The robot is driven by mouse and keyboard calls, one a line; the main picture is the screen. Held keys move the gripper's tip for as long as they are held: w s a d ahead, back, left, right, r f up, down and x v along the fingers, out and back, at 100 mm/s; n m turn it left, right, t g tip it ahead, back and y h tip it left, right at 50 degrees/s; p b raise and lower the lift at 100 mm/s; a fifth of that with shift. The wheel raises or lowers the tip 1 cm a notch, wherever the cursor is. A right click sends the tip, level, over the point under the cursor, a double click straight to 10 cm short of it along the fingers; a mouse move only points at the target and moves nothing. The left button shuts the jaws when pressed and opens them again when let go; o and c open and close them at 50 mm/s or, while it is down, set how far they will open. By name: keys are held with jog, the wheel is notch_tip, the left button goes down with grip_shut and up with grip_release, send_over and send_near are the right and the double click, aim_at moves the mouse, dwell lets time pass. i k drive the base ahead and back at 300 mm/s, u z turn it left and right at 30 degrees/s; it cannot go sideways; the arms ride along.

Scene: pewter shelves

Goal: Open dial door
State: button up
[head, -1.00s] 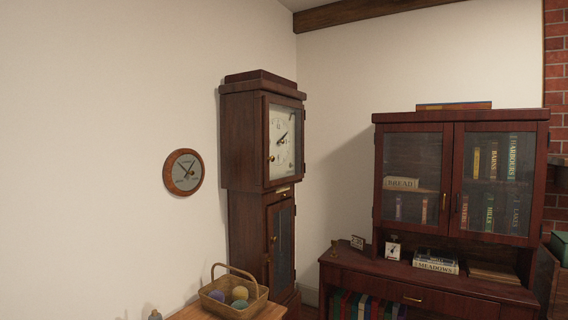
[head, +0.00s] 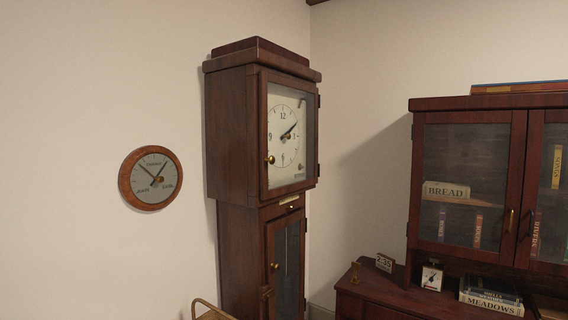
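A tall dark wooden longcase clock (head: 228,140) stands in the corner in the head view. Its dial door (head: 292,188), a wooden frame with glass over the white clock face (head: 285,135), is shut. A small brass knob (head: 270,160) sits on the door's left edge, and hinges show on its right edge. Below it, a narrower glazed trunk door (head: 286,255) with its own brass knob is also shut. My gripper is not in view.
A round wood-rimmed dial (head: 128,180) hangs on the wall left of the clock. A basket handle (head: 207,306) shows at the bottom. A glass-doored bookcase (head: 420,190) stands to the right, with a small scale (head: 432,277) and books (head: 490,300) on its ledge.

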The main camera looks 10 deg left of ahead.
aim_at(264, 77)
jog(key=i, duration=0.9)
